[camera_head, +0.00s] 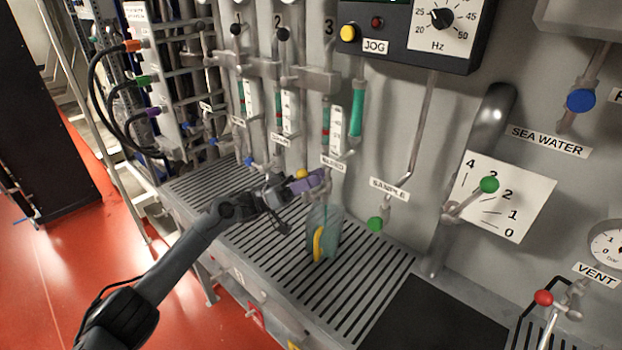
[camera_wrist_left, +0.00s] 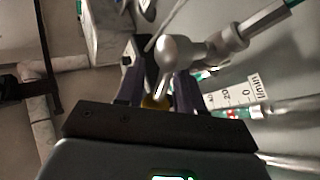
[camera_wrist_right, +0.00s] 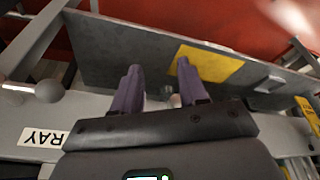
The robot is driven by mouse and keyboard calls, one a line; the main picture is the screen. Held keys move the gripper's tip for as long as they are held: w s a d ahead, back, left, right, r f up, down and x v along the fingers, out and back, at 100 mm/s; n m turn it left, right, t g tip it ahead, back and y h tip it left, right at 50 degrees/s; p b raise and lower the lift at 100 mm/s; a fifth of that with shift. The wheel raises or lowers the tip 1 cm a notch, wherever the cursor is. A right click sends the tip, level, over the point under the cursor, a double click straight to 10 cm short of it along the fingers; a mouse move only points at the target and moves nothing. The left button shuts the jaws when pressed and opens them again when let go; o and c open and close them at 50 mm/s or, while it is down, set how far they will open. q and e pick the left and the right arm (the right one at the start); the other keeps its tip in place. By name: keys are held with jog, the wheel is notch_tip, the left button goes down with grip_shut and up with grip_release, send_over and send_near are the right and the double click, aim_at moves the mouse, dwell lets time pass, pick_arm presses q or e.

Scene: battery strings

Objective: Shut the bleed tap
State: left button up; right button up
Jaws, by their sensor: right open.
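My left gripper (camera_head: 305,183), with purple fingers, is at the pipework of the third string in the head view. A small yellow knob (camera_head: 301,174) shows right at its fingers; I cannot read a label that names it the bleed tap. In the left wrist view the yellow knob (camera_wrist_left: 155,102) lies between the fingers of the left gripper (camera_wrist_left: 158,85), partly hidden by a grey rounded fitting (camera_wrist_left: 170,52). I cannot tell whether the fingers press on it. My right gripper (camera_wrist_right: 157,85) is open and empty in the right wrist view, and outside the head view.
A clear beaker (camera_head: 325,232) with a yellow strip stands on the slotted tray (camera_head: 270,250) below the left gripper. A green sample knob (camera_head: 375,224) is to the right. A dark panel (camera_wrist_right: 125,50) with a yellow patch (camera_wrist_right: 208,62) lies ahead of the right gripper.

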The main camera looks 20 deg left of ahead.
pick_arm(q)
jog(key=b+v, duration=0.1)
jog(key=v, duration=1)
jog(key=shift+w, duration=0.1)
jog(key=shift+c, duration=0.3)
